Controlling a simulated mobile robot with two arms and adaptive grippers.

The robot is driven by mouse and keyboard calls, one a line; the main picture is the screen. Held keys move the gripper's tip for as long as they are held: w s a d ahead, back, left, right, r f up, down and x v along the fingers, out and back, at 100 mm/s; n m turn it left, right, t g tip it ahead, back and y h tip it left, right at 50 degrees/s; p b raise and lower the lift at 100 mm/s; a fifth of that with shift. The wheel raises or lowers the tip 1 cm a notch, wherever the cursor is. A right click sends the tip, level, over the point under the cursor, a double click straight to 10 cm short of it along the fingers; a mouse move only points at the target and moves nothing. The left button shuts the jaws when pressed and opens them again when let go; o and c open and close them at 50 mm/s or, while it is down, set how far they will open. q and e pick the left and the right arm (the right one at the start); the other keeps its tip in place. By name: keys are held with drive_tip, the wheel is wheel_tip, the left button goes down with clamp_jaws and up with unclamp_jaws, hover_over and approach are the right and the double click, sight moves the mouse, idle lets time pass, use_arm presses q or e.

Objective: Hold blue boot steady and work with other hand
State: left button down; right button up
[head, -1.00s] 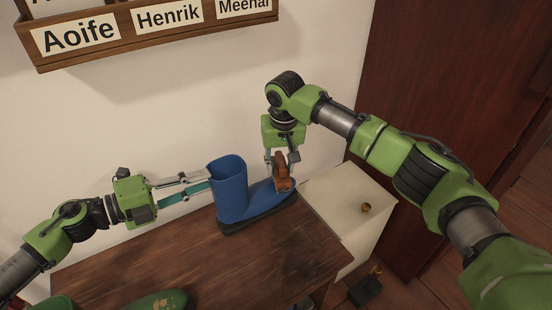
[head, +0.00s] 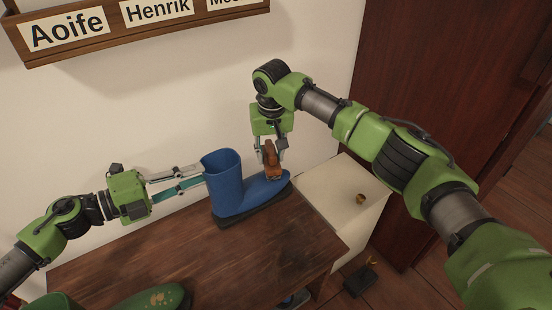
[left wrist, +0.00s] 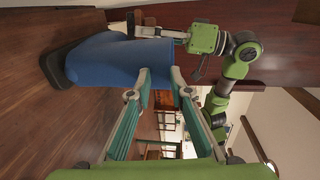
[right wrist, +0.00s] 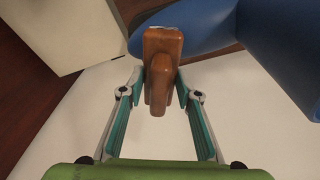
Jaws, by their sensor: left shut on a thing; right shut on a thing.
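The blue boot (head: 228,190) stands upright on the wooden bench with its toe to the right; its shaft also shows in the left wrist view (left wrist: 95,60). My left gripper (head: 203,174) is shut at the boot's shaft near the top, from the left. My right gripper (head: 269,158) is shut on a brown wooden brush (head: 271,165), over the boot's foot near the toe. In the right wrist view the brush (right wrist: 162,65) sits between the fingertips, right beside the blue toe. Whether its underside touches the boot is hidden.
The wooden bench (head: 235,258) has clear room in front of the boot. Green footwear (head: 155,299) lies at its front left. A white cabinet (head: 335,190) with a brass knob stands to the right. A wooden rack with name labels (head: 130,32) hangs above.

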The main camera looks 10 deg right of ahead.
drive_tip(key=shift+w+a+r, duration=0.15)
drive_tip(key=shift+w+a, duration=0.2)
drive_tip(key=shift+w, duration=0.25)
drive_tip(key=shift+r, duration=3.9)
use_arm(q)
drive_tip(key=shift+s+f, duration=0.2)
drive_tip(key=shift+f, duration=0.4)
drive_tip(key=c, duration=1.8)
unclamp_jaws()
drive_tip(key=shift+w, duration=0.2)
use_arm(e)
drive_tip(key=shift+w+d+f, duration=0.1)
drive_tip(key=shift+f, duration=0.05)
use_arm(q)
drive_tip(key=shift+r, duration=0.25)
drive_tip(key=v, duration=1.2)
